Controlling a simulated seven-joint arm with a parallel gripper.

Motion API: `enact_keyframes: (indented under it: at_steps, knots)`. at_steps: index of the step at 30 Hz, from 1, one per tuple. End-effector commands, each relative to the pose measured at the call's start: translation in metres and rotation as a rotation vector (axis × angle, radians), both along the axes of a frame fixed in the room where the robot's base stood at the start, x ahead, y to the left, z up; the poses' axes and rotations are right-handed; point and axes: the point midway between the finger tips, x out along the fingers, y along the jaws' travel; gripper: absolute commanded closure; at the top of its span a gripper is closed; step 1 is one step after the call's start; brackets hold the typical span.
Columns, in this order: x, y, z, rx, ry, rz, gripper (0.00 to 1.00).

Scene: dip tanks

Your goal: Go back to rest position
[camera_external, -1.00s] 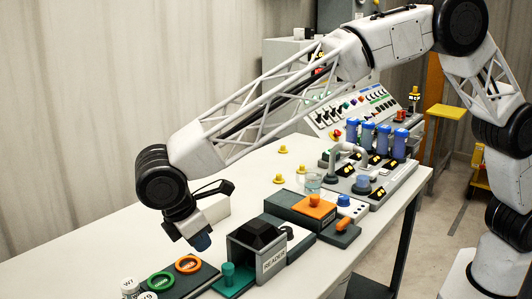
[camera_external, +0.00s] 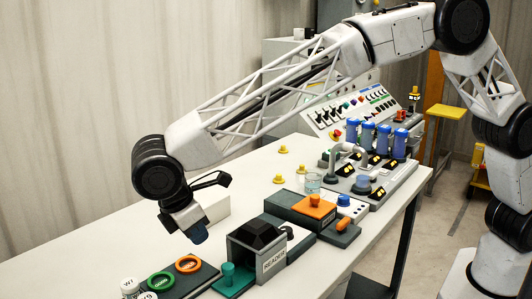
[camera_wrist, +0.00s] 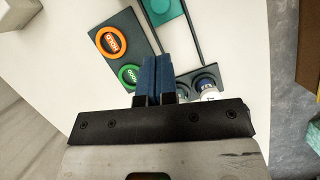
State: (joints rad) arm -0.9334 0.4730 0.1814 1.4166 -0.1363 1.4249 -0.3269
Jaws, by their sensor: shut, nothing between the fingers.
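My gripper (camera_external: 198,236) hangs above the white table near its left part, behind the dark pad with the rings. Its blue fingers are closed together with nothing between them, as the wrist view also shows (camera_wrist: 157,58). The pad carries a green ring (camera_external: 161,281) and an orange ring (camera_external: 188,264). In the wrist view the orange ring (camera_wrist: 112,41) and green ring (camera_wrist: 129,76) lie left of the fingers. A white-capped vial (camera_wrist: 207,88) stands right of them, partly hidden by the gripper body.
The dark reader box (camera_external: 257,245) stands right of the gripper, with a teal block (camera_external: 229,275) in front. An orange-topped block (camera_external: 315,205), yellow knobs (camera_external: 278,179), a glass beaker (camera_external: 313,183) and several blue cylinders (camera_external: 383,138) stand farther right. The table's back left is clear.

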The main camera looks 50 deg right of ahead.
Motion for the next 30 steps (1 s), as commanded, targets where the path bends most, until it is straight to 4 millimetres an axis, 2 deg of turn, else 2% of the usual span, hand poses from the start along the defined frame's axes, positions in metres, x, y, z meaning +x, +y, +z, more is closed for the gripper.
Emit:
enact_keyframes:
  at_steps: [5, 8, 19, 30]
  knots:
    - [0.009, -0.024, 0.014, 0.014, -0.010, -0.032, 1.00]
    - [0.016, -0.047, 0.026, 0.027, -0.020, -0.063, 1.00]
    - [0.039, -0.169, 0.078, 0.089, -0.069, -0.228, 1.00]
    - [0.036, -0.295, 0.119, 0.150, -0.128, -0.400, 1.00]
